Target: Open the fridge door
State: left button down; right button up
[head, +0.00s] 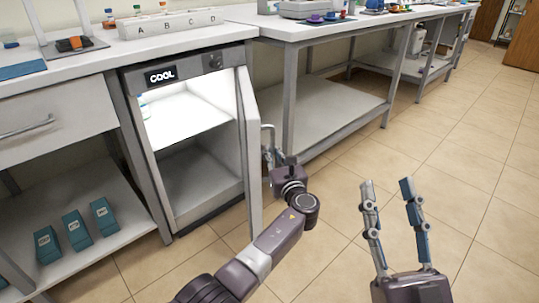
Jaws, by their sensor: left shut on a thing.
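The fridge (190,57) stands under the left bench with a "COOL" display at its top. Its door (249,155) stands open, swung out on the right side of the fridge and seen nearly edge-on. The lit white interior (185,115) is visible. My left gripper (268,140) is at the outer face of the door, near its free edge, and is shut on the door's handle side; the handle itself is mostly hidden. My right gripper (387,192) is open and empty over the floor, to the right of the door.
A lower shelf (110,240) with several teal boxes is left of the fridge. A long bench (330,30) with a low shelf (320,110) stands behind the door on the right. The tiled floor (470,170) at right is clear.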

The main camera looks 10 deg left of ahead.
pick_arm(q)
jog(key=shift+d, duration=0.15)
pick_arm(e)
jog(key=shift+s+r+t, duration=0.25)
jog(key=shift+r+t, duration=0.05)
jog(key=shift+r, duration=0.05)
pick_arm(q)
jog(key=c, duration=2.3)
grip_release()
jog(key=shift+r, duration=0.1)
